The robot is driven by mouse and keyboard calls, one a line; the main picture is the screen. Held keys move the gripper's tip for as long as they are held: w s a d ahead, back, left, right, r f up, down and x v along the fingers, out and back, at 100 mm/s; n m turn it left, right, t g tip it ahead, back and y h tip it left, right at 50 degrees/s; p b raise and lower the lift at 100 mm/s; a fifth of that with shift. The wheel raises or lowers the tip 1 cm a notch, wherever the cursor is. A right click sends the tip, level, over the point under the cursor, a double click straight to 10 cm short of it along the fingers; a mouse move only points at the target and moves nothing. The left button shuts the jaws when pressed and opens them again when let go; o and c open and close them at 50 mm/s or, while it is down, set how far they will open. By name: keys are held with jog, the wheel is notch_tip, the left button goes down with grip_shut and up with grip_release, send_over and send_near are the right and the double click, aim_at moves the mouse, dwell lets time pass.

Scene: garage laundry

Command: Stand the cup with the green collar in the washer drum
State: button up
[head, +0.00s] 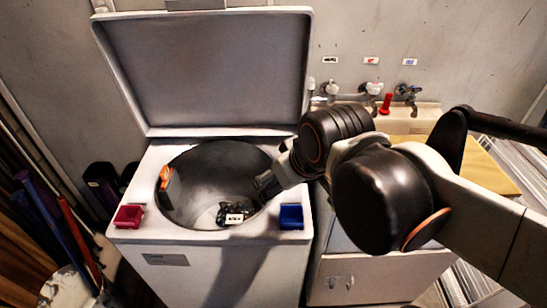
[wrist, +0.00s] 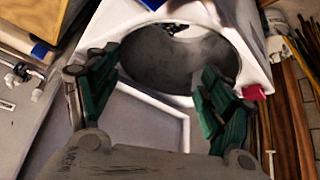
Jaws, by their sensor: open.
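I cannot make out a cup with a green collar in either view. The top-loading washer (head: 205,265) has its lid (head: 205,70) raised. Its round grey drum (head: 200,185) is open and also shows ahead of my fingers in the wrist view (wrist: 185,72). A dark item with a white label (head: 234,218) sits at the drum's near edge; its shape is unclear. My gripper (head: 265,186) is at the right side of the drum opening. In the wrist view my gripper (wrist: 160,64) has its green-padded fingers spread wide, with nothing visible between them.
A red tray (head: 129,216) and a blue tray (head: 291,216) sit on the washer's front corners. An orange item (head: 165,178) is at the drum's left rim. Taps and a red object (head: 386,103) are at the sink behind right. Poles lean at the far left.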

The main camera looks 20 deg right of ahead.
jog(key=shift+s+d+f+m+t, duration=0.1)
jog(key=shift+s+d+m+t, duration=0.1)
jog(key=shift+s+m, duration=0.3)
jog(key=shift+s+d+f+m+t, duration=0.1)
jog(key=shift+s+m+t, duration=0.1)
jog(key=shift+s+m, duration=0.25)
dwell(0.7)
